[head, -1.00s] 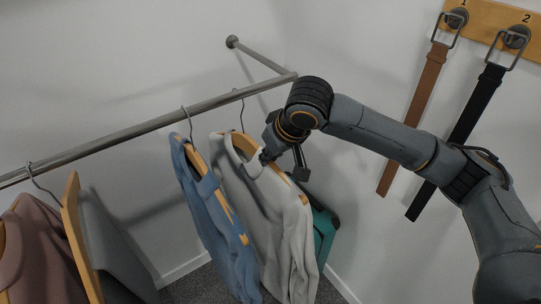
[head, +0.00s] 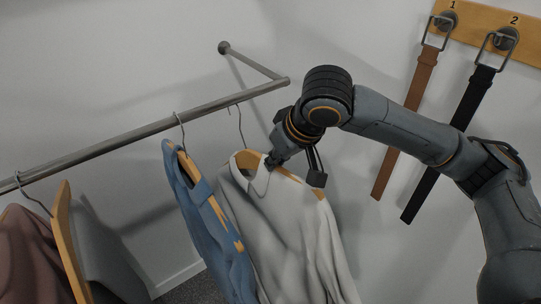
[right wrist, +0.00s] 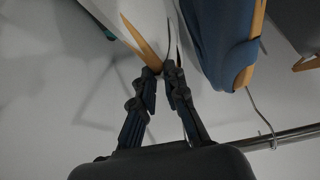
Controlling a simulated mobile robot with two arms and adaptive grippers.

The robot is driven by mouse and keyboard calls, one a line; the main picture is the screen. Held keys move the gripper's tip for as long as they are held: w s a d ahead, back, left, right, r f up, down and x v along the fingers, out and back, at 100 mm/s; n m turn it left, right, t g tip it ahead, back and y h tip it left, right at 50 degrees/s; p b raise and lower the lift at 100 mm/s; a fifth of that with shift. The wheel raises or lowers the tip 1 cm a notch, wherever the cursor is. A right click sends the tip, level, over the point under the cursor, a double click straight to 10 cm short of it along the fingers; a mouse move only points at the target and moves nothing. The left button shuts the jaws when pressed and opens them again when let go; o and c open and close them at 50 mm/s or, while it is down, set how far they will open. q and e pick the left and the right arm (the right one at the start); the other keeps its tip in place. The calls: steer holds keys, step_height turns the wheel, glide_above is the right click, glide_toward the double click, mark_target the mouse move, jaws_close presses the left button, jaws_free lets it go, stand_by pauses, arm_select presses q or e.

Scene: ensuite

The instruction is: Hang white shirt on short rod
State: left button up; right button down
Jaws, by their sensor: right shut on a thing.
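The white shirt (head: 285,225) is on a wooden hanger (head: 248,159) with a thin wire hook (head: 240,125). My right gripper (head: 272,162) is shut on this hanger near the shirt's collar. The hook's top is close to the short rod (head: 150,130), just below it in the picture; I cannot tell whether it touches the rod. In the right wrist view, the fingers (right wrist: 162,76) pinch the hanger's wood, with the white shirt (right wrist: 145,14) beyond. My left gripper is not in view.
A blue garment (head: 205,225) hangs from the rod just left of the white shirt. A mauve garment (head: 32,255) and a grey one (head: 105,245) hang farther left. The rod's right end is bare, with a wall bracket (head: 250,62). Brown (head: 405,120) and black (head: 450,140) belts hang at right.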

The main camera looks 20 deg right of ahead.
mark_target(287, 174)
steer(key=shift+s+d+r+p, duration=0.15)
steer(key=shift+s+d+p, duration=0.15)
steer(key=shift+s, duration=0.4)
steer(key=shift+s+d+r+p, duration=0.15)
steer(key=shift+s+d, duration=0.1)
steer(key=shift+s, duration=0.4)
steer(key=shift+s+d+f, duration=0.15)
steer(key=shift+s, duration=0.55)
steer(key=shift+f, duration=0.1)
